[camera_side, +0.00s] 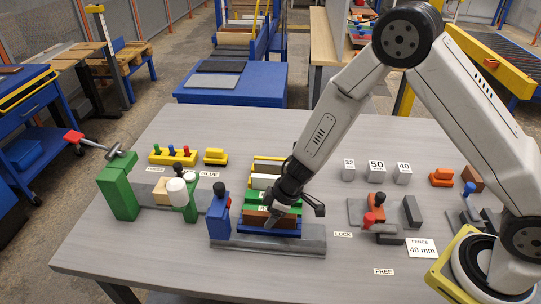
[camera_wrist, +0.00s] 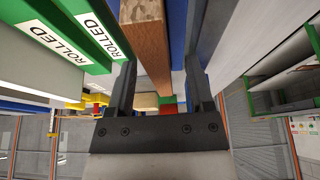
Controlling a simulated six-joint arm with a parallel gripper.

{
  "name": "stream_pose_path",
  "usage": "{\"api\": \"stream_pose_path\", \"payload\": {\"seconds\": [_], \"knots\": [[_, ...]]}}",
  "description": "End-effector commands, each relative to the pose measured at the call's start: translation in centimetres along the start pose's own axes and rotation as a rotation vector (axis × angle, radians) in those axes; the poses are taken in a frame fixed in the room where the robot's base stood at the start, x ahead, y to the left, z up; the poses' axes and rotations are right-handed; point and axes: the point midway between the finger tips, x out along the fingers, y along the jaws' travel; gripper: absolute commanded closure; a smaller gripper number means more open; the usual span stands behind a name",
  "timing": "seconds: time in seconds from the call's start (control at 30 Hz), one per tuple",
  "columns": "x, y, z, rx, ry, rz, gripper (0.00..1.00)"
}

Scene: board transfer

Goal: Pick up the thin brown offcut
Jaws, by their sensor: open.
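The thin brown offcut (camera_side: 258,217) lies along the front of a blue holder (camera_side: 262,230) in the side view. My gripper (camera_side: 280,208) points down over it, close above or at its level; the exact gap is hard to tell. In the wrist view the brown offcut (camera_wrist: 148,40) runs between the two spread fingers of my gripper (camera_wrist: 163,75). The jaws are open and not clamped on it. Part of the offcut is hidden behind my gripper in the side view.
Green boards (camera_wrist: 75,30) labelled ROLLED lie close beside the left finger. A blue upright clamp (camera_side: 218,215) stands left of the holder, and a grey rail (camera_side: 300,245) runs in front. Grey blocks (camera_side: 411,211) lie to the right. The table's front left is clear.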

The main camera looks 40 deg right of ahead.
Motion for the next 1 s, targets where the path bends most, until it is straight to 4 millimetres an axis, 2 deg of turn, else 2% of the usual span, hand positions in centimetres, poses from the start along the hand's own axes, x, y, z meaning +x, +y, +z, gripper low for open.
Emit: {"api": "stream_pose_path", "payload": {"seconds": [0.2, 0.7, 0.73, 0.77, 0.93, 1.0], "knots": [[1.09, -0.02, 0.03, 0.000, -0.001, 0.000, 0.32], [1.11, -0.01, 0.02, 0.000, 0.000, 0.001, 0.32], [1.11, -0.02, 0.02, 0.000, 0.000, 0.001, 0.36], [1.11, -0.01, 0.02, 0.000, 0.000, 0.001, 0.45], [1.10, -0.01, 0.02, 0.000, 0.000, 0.001, 0.99], [1.10, -0.01, 0.02, 0.000, 0.000, 0.001, 1.00]]}}
